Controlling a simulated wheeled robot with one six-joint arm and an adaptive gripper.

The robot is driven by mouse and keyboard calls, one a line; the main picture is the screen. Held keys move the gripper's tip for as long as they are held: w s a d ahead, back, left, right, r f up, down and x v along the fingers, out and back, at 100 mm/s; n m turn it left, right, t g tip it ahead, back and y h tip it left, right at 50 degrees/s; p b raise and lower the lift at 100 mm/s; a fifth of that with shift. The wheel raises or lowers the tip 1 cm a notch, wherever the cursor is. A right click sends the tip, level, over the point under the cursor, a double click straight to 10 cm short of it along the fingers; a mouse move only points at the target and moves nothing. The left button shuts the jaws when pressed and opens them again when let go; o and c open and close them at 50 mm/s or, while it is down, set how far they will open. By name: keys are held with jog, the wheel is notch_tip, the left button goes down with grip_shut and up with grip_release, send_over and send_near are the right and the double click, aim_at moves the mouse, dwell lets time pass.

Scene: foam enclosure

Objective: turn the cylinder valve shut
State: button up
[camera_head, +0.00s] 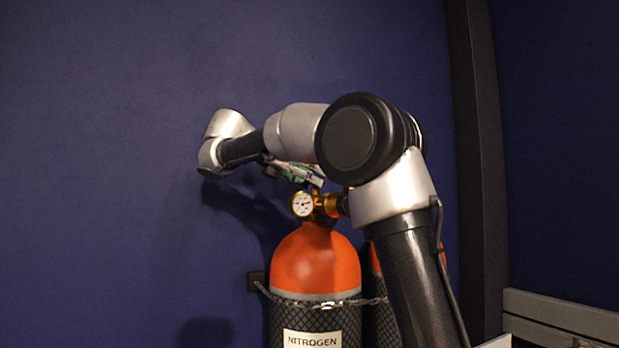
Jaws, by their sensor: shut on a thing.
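The nitrogen cylinder (312,265) stands upright, with an orange top, a black mesh sleeve and a white "NITROGEN" label. A brass valve body (325,205) with a round white-faced gauge (302,204) sits on its neck. My gripper (314,178) reaches in from the upper left, just above the brass fitting, and is shut on the valve's handle. The handle is mostly hidden by the fingers, so how far it is turned cannot be seen. My arm arches over from the right and partly covers the right side of the fitting.
A second orange-topped cylinder (374,262) stands close behind on the right, partly hidden by my arm. A chain (345,302) runs around the cylinders from a dark wall bracket (257,281). The blue wall is close behind. A grey ledge (560,315) is at the lower right. Open space lies left.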

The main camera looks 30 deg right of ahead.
jog(key=o, duration=1)
jog(key=v, duration=1.2)
